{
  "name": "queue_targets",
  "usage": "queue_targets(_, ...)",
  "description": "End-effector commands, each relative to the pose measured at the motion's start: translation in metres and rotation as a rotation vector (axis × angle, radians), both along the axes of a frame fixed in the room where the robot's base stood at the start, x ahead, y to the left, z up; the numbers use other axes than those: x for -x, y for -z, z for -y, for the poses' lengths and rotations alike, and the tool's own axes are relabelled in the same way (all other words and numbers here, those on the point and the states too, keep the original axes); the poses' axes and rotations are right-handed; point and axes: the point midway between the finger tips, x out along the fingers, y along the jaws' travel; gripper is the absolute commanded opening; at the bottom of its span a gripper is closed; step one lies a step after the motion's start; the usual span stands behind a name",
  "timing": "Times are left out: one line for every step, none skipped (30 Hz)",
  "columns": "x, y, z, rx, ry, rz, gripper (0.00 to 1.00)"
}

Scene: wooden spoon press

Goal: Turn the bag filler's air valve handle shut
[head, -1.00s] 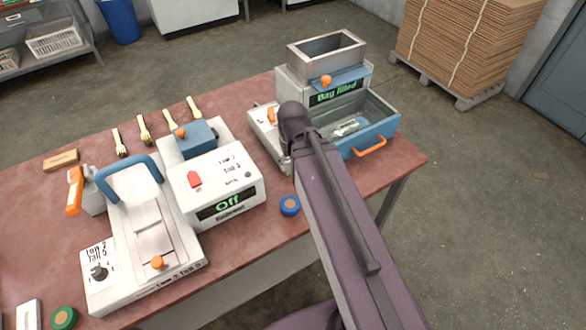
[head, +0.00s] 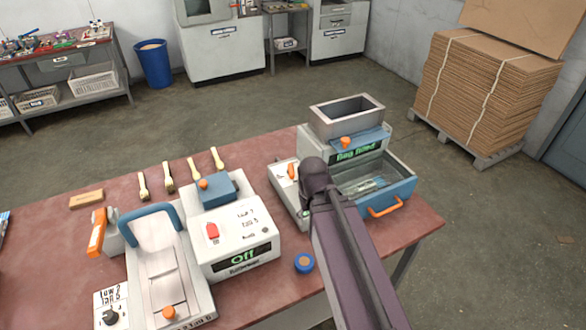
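The bag filler (head: 345,152) stands at the right end of the red table, with a grey hopper on top and a lit green display that seems to read "Bag filled". A small orange handle (head: 291,172) stands on the pale plate at its left side; I take it for the air valve handle. Its exact angle is too small to tell. A clear bag lies in the open blue-fronted tray (head: 400,193). My dark arm reaches up from the bottom, and its far end is just right of the orange handle, partly covering the plate. My gripper is not visible, seemingly hidden by the arm.
Left of the filler is a white machine (head: 235,245) reading "Off", and a press with a blue handle (head: 150,222). A blue round piece (head: 304,263) lies near the table's front edge. Cardboard stacks (head: 490,90) stand on a pallet at back right.

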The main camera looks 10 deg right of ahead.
Motion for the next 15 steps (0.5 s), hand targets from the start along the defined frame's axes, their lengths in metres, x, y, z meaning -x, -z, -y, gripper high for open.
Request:
queue_targets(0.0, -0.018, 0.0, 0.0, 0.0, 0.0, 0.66)
queue_targets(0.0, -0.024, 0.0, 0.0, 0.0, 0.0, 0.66)
queue_targets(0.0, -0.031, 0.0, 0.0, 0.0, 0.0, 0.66)
queue_targets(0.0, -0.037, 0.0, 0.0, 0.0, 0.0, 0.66)
queue_targets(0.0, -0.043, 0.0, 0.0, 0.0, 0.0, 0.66)
queue_targets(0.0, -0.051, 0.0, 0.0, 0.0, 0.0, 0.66)
queue_targets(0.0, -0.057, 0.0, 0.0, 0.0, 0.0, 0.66)
queue_targets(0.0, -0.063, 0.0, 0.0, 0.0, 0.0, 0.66)
queue_targets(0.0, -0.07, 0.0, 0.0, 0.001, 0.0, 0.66)
queue_targets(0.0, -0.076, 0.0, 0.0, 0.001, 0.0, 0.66)
queue_targets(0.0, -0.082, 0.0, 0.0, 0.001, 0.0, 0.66)
queue_targets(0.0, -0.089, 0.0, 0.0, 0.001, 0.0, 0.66)
queue_targets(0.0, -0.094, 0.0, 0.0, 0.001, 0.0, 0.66)
queue_targets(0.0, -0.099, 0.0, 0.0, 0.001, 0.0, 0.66)
queue_targets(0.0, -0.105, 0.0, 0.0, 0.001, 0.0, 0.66)
